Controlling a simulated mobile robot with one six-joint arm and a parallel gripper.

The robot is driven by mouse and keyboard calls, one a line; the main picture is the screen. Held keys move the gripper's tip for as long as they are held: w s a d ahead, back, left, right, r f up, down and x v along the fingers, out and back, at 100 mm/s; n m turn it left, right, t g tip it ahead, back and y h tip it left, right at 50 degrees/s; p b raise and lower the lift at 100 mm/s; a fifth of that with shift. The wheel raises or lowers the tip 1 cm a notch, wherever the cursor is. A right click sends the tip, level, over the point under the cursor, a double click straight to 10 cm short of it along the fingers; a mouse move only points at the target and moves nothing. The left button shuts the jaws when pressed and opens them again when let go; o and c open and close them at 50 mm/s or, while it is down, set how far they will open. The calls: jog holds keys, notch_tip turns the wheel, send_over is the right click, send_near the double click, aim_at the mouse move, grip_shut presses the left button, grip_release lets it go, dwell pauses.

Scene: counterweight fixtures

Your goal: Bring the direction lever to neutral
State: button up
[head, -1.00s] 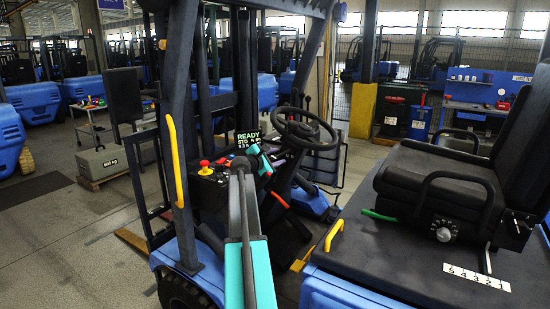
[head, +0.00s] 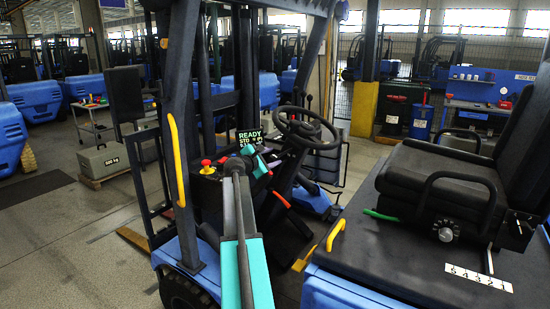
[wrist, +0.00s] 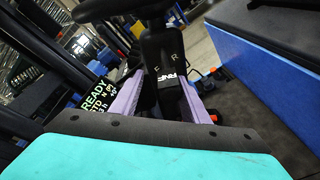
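The steering wheel (head: 305,128) stands on its column in the forklift cab. In the wrist view the dark column cover (wrist: 165,68) carries the letters F and R and an "RNF" label. I cannot clearly make out the direction lever. My gripper (head: 262,166) is beside the column, below and left of the wheel. In the wrist view my gripper (wrist: 160,100) shows two pale purple fingers apart, one on each side of the column cover, with no object clearly held. The display (head: 248,138) reads READY and STD; it also shows in the wrist view (wrist: 97,103), its smaller text hard to read.
A red emergency button (head: 206,163) sits on the console left of my gripper. The front pillar with a yellow handle (head: 176,160) stands left. The black seat (head: 440,185) and a yellow grab handle (head: 335,235) are right. Open floor lies left of the forklift.

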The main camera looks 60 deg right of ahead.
jog(key=shift+a+f, duration=0.1)
jog(key=shift+a, duration=0.45)
jog(key=shift+s+f+v, duration=0.1)
jog(key=shift+f+v, duration=0.05)
jog(key=shift+v, duration=0.7)
jog(key=shift+s+f+v, duration=0.15)
jog(key=shift+v, duration=0.7)
jog(key=shift+a+r, duration=0.1)
jog(key=shift+r, duration=0.05)
jog(key=shift+w+a+r, duration=0.1)
jog(key=shift+w+r, duration=0.05)
jog(key=shift+a, duration=0.1)
